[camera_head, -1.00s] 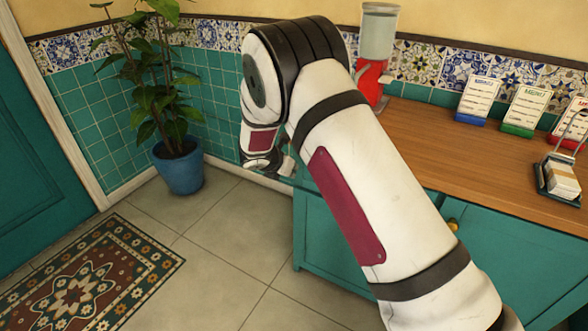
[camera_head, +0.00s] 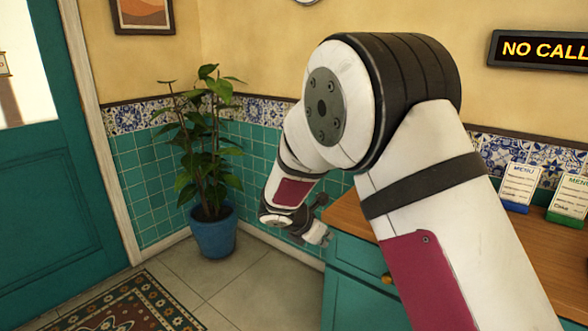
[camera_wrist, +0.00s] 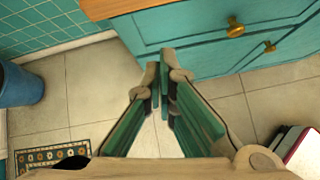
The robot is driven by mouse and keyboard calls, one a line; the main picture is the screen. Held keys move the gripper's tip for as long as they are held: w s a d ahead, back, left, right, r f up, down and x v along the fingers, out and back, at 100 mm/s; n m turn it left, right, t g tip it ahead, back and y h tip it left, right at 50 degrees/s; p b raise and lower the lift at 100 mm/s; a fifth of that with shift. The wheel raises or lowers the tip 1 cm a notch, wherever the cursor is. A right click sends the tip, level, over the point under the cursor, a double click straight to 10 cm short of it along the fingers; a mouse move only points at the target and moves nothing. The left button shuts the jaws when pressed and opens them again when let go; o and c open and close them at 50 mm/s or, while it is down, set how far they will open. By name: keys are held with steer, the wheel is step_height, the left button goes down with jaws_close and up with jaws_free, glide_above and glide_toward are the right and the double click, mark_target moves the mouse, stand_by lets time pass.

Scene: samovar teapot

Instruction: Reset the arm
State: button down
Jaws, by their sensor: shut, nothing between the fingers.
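My arm reaches up and over to the left in the head view, beside the wooden counter (camera_head: 350,216). My gripper (camera_head: 322,236) hangs low past the counter's left end, partly hidden by my own wrist. In the wrist view my gripper (camera_wrist: 162,80) has its fingertips close together, with nothing seen between them. The fingers point over the tiled floor (camera_wrist: 85,85), in front of the teal cabinet (camera_wrist: 195,35).
A potted plant (camera_head: 213,236) stands in the corner left of my gripper, near a teal door (camera_head: 45,190). A patterned rug (camera_head: 130,312) lies on the floor. Menu cards (camera_head: 519,186) stand on the counter at right. Floor between plant and cabinet is clear.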

steer(key=s+d+r+m+g, duration=0.2)
steer(key=s+d+r+m, duration=0.55)
steer(key=s, duration=0.35)
steer(key=s+d+r+m+g, duration=0.2)
steer(key=s+d+r+m, duration=0.5)
steer(key=s, duration=0.4)
steer(key=s+a+m+y, duration=0.15)
steer(key=s+m, duration=0.25)
steer(key=s, duration=0.4)
steer(key=s+a+r+m+g+y, duration=0.1)
steer(key=s+m+y, duration=0.25)
steer(key=s, duration=0.55)
steer(key=s+a+m+y, duration=0.15)
steer(key=s+m, duration=0.25)
steer(key=s, duration=0.4)
step_height(320, 180, up, 18)
steer(key=t+p, duration=0.2)
steer(key=p, duration=1.3)
steer(key=shift+w+f+t+p, duration=0.15)
steer(key=shift+f+t+p, duration=0.1)
steer(key=shift+t+p, duration=0.15)
steer(key=shift+a+h, duration=0.1)
steer(key=shift+h, duration=0.15)
